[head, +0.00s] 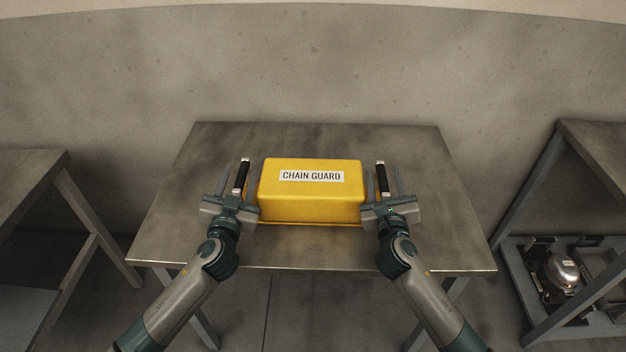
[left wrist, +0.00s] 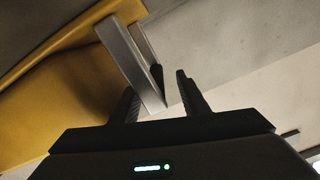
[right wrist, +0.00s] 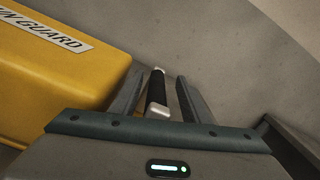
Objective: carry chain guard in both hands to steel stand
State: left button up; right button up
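The chain guard (head: 312,206) is a yellow box with a white "CHAIN GUARD" label, sitting on the middle grey metal table. A black bar handle stands at its left side (head: 241,176) and another at its right side (head: 382,177). My left gripper (head: 238,184) is open at the left handle; the left wrist view shows its fingers (left wrist: 158,92) spread apart, with part of the handle beyond them. My right gripper (head: 384,184) is open, and in the right wrist view its fingers (right wrist: 158,95) stand on either side of the right handle with gaps. Which table is the steel stand I cannot tell.
The middle table (head: 200,240) has bare top around the guard. Another metal table (head: 30,170) stands at the left. A metal frame table (head: 600,145) stands at the right, with a rounded metal part (head: 561,272) on its lower shelf. A wall is behind.

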pick_arm(q)
jog(key=shift+d+f, duration=0.1)
pick_arm(e)
jog(key=shift+a, duration=0.1)
pick_arm(q)
jog(key=shift+s, duration=0.2)
jog(key=s, duration=1.1)
jog(key=shift+s+a, duration=0.3)
jog(key=shift+a, duration=0.05)
pick_arm(e)
jog(key=shift+a, duration=0.1)
jog(key=s, duration=1.2)
jog(key=shift+a, duration=0.3)
